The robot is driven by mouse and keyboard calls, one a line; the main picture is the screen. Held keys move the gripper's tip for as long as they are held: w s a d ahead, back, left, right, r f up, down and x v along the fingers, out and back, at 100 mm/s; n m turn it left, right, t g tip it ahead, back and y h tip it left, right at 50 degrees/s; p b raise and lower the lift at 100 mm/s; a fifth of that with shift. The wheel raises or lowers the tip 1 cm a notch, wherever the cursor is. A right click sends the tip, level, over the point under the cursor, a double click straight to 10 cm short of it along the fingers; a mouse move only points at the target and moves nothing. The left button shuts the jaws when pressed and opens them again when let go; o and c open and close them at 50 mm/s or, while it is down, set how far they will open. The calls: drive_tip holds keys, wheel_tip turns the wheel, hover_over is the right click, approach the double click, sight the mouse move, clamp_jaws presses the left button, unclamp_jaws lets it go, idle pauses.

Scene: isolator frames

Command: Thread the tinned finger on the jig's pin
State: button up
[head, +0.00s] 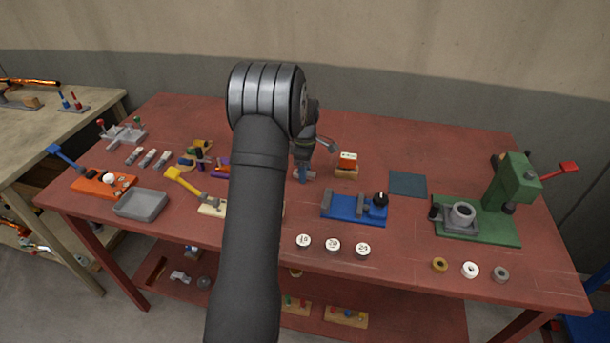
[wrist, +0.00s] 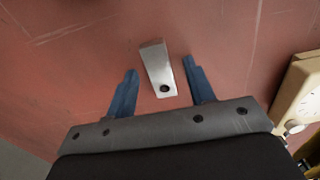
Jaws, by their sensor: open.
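A silver tapered finger (wrist: 161,72) with a dark hole near one end lies on the red table in the wrist view. I take it for the tinned finger. My gripper (wrist: 161,80) is open, with one blue jaw on each side of the finger and a gap to both. In the head view my gripper (head: 302,176) is low over the table, and the finger there is mostly hidden by it. A purple block with dark upright posts (head: 220,172) stands left of my arm, partly hidden. I cannot tell which fixture is the jig.
A cream block (wrist: 300,95) is at the right of the wrist view. A yellow-handled clamp (head: 184,183) is left, a green press (head: 497,220) far right.

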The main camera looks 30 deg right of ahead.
clamp_jaws()
drive_tip(key=shift+r, duration=0.15)
wheel_tip(320, 180, up, 4)
drive_tip(key=shift+r, duration=0.1)
drive_tip(key=s+d+r, duration=0.4)
drive_tip(key=s+r, duration=0.2)
drive_tip(key=s, duration=0.4)
drive_tip(key=w+a+r, duration=0.2)
drive_tip(key=w+a, duration=2.2)
drive_tip(key=shift+a+r, duration=0.25)
drive_tip(key=shift+r, duration=0.15)
drive_tip(key=shift+w, duration=0.1)
